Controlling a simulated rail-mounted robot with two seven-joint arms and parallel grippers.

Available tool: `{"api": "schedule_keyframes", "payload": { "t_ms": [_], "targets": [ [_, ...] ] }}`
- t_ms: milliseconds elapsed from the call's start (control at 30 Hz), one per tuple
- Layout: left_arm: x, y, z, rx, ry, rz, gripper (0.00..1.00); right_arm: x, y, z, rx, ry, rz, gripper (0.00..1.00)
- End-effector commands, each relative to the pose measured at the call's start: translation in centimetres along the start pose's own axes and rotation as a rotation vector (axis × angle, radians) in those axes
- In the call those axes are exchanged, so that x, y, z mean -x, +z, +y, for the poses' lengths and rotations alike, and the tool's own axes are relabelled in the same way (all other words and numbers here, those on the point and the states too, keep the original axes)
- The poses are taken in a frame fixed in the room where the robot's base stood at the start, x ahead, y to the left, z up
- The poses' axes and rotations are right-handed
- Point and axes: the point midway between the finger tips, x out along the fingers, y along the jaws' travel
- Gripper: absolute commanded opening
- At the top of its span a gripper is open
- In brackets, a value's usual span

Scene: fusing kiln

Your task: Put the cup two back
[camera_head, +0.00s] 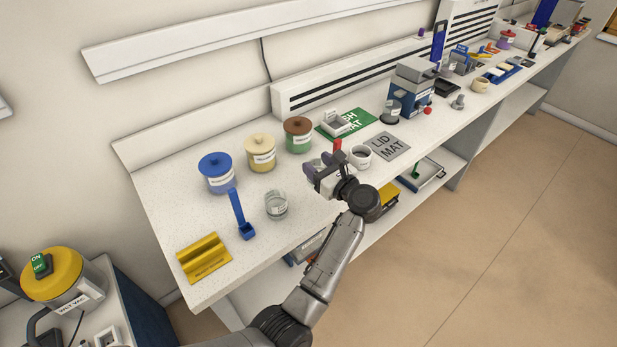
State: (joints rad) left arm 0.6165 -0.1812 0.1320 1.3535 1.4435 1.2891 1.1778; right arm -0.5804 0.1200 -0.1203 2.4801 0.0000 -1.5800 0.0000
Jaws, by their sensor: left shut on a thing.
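My left gripper (322,170) is over the counter, left of the white cup (361,157). It is shut on a pale thing, mostly hidden by the fingers and wrist; I cannot read any label on it. A red upright piece (338,147) shows just behind the gripper; I cannot tell what it belongs to. The white cup has a dark inside and stands upright beside the grey lid mat (386,146). A clear glass beaker (276,205) stands to the left of the gripper. My right gripper is not in view.
Blue (217,174), cream (261,153) and green (298,135) lidded jars stand along the back. A green mat (357,122) holds a white box. A blue upright holder (241,218) and yellow block (204,258) are at left. A blue-grey machine (411,88) stands further right.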

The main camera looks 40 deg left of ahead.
Motion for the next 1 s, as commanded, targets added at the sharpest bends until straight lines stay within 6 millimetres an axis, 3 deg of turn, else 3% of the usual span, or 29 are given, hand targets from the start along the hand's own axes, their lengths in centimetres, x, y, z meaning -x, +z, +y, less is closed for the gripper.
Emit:
{"api": "schedule_keyframes", "payload": {
  "t_ms": [100, 300, 467, 767, 1000],
  "targets": [
    [-1.5, -0.9, 0.7, -0.001, 0.001, -0.002, 0.31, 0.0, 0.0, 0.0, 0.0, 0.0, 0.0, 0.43],
    [-2.6, -1.7, 1.2, 0.0, 0.0, 0.0, 0.31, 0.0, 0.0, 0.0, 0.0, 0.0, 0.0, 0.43],
    [-2.7, -2.3, 1.2, 0.0, 0.0, 0.0, 0.31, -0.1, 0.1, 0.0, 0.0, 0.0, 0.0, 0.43],
    [-2.7, -5.7, 1.2, -0.003, 0.0, -0.001, 0.31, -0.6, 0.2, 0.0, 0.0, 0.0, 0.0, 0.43],
    [-2.6, -5.7, 1.2, 0.001, 0.0, 0.0, 0.31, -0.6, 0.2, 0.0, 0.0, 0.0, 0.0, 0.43]
  ]
}}
